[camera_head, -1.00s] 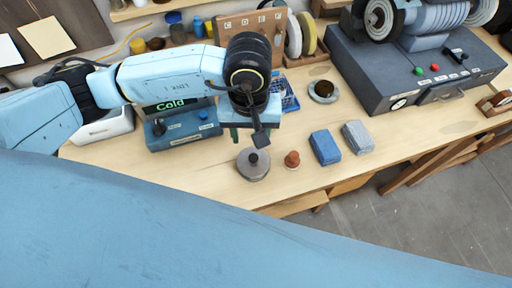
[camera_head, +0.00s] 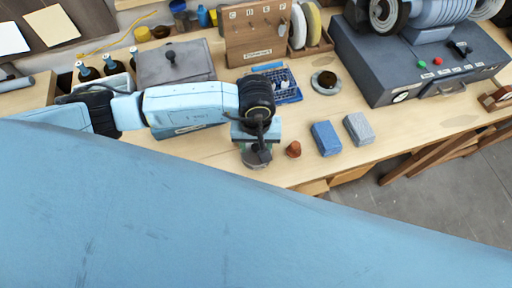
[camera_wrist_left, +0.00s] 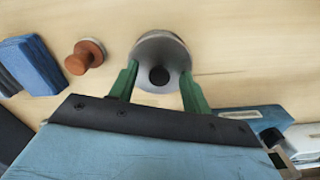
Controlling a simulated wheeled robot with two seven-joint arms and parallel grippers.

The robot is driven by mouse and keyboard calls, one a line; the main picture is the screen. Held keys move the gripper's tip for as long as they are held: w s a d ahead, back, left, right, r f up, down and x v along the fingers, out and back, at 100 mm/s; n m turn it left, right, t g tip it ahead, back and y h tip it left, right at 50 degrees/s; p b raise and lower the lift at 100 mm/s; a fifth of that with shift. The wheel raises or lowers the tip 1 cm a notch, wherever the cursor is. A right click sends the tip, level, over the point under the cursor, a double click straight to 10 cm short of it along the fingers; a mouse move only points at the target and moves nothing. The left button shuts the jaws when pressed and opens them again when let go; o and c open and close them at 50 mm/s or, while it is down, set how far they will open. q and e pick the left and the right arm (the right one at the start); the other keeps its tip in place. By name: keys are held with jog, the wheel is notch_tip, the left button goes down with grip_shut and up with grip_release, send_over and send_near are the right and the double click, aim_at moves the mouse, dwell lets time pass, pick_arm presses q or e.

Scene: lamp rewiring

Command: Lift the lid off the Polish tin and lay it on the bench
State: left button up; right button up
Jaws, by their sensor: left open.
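The Polish tin (camera_head: 256,162) is a round grey tin with a lid and dark knob. It stands on the bench (camera_head: 215,150) near the front edge, partly hidden by my left gripper in the head view. In the left wrist view the tin (camera_wrist_left: 161,45) is directly ahead, with the dark lid knob (camera_wrist_left: 159,76) between my green fingers. My left gripper (camera_wrist_left: 160,80) is open, one finger on each side of the knob, with gaps visible. In the head view the left gripper (camera_head: 257,147) is over the tin. The lid appears to be on the tin. My right gripper is not in view.
A brown knobbed piece (camera_head: 293,149) stands close right of the tin. A blue block (camera_head: 326,138) and a grey block (camera_head: 358,128) lie further right.

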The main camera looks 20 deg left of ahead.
pick_arm(q)
grip_shut()
jog(key=shift+r, duration=0.15)
